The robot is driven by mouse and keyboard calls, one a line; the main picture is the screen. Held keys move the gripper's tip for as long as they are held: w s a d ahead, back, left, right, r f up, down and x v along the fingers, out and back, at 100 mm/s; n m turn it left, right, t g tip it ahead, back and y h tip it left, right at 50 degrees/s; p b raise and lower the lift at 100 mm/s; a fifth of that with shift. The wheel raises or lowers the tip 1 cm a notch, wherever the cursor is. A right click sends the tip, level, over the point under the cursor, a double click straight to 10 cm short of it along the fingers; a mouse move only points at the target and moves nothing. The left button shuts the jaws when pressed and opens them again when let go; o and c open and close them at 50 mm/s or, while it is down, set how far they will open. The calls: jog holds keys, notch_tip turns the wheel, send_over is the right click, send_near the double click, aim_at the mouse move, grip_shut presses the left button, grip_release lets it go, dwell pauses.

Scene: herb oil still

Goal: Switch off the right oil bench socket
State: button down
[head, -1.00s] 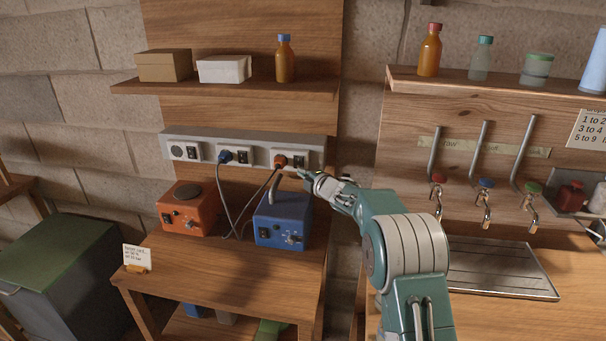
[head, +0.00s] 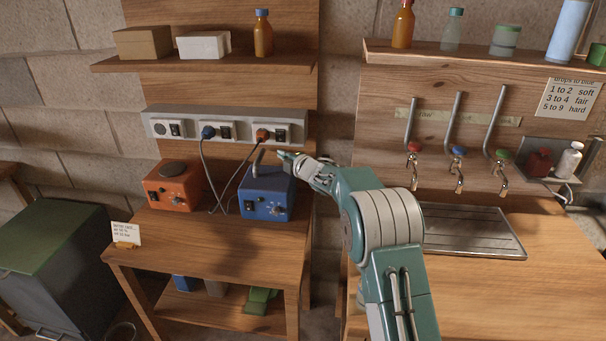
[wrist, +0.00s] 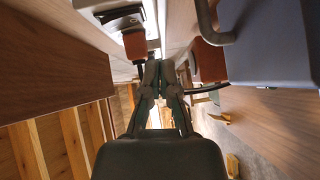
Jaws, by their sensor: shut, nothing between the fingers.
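The grey socket strip (head: 186,128) is fixed to the wooden back panel above the oil bench. Its right socket (head: 264,125) holds an orange plug (head: 262,135), with a dark switch (head: 281,135) to the plug's right. I cannot tell the switch's position. My gripper (head: 281,154) is shut and empty, just below the right socket and above the blue box's right side. In the wrist view, my closed fingertips (wrist: 160,67) are near the orange plug (wrist: 135,44) and the dark switch (wrist: 121,17), apparently apart from both.
A blue box (head: 266,193) and an orange box (head: 173,185) stand on the bench (head: 205,241) under the strip. A blue plug (head: 208,132) fills the middle socket. Dark cables hang between the boxes. A shelf (head: 205,65) with boxes and a bottle is above.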

jog(key=v, duration=0.9)
jog(key=shift+s+d+f, duration=0.2)
jog(key=shift+f, duration=0.6)
jog(key=shift+r, duration=0.1)
jog(key=s+d+r+m+g+h, duration=0.1)
jog(key=s+d+r+m+h, duration=0.5)
jog(key=s, duration=0.3)
jog(key=s+d+r+m+h, duration=0.4)
jog(key=s+d+r+m, duration=0.15)
jog(key=s+m, duration=0.3)
jog(key=s+f+m+g, duration=0.2)
jog(key=s+m, duration=0.1)
jog(key=s, duration=0.7)
jog(key=s+f+m+g, duration=0.2)
jog(key=s+m+g, duration=0.1)
jog(key=s, duration=0.6)
jog(key=s+a+f+m+g, duration=0.1)
jog(key=s+m+g, duration=0.1)
jog(key=s, duration=0.8)
jog(key=shift+s+f+m, duration=0.35)
jog(key=shift+f+m, duration=0.05)
jog(key=shift+m, duration=0.25)
